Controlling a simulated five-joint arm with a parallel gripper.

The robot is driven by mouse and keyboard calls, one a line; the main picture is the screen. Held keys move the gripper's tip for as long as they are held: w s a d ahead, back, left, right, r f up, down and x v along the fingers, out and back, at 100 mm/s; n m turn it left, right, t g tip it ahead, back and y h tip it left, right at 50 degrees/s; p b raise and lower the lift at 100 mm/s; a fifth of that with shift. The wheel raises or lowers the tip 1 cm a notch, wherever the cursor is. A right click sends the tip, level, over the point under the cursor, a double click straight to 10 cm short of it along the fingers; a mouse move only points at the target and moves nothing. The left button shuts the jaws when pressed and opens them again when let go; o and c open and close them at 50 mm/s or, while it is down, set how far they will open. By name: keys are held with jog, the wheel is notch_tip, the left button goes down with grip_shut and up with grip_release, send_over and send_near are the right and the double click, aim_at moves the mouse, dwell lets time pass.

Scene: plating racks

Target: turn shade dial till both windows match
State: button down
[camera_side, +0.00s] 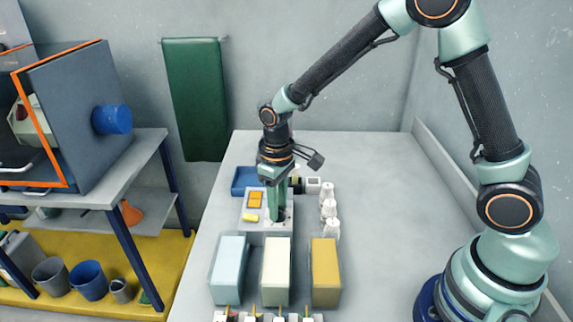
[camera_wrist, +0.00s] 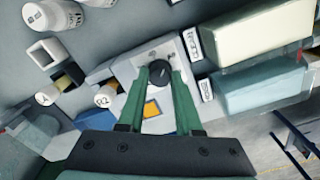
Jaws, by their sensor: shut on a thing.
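The shade dial (camera_wrist: 159,72) is a black round knob on a pale panel (camera_wrist: 128,72). My gripper (camera_wrist: 159,76) has its green fingers shut on the dial, one on each side. In the side view my gripper (camera_side: 277,216) points straight down at the panel's right part and hides the dial. Two orange windows (camera_side: 255,199) lie close together on the panel left of the gripper. Their shades look alike there, but they are too small to compare surely. The wrist view shows an orange window (camera_wrist: 152,109) between the fingers; the other cannot be made out.
A pale blue block (camera_side: 229,270), a cream block (camera_side: 276,271) and a mustard block (camera_side: 325,272) stand in front of the panel. Several white bottles (camera_side: 329,208) stand to its right. A blue tray (camera_side: 245,181) lies behind. The table's right side is clear.

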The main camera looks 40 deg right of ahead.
jog(key=shift+m, duration=1.5)
jog(key=c, duration=0.6)
grip_release()
jog(key=shift+r, duration=0.15)
notch_tip(320, 180, up, 12)
jog(key=shift+f, duration=0.1)
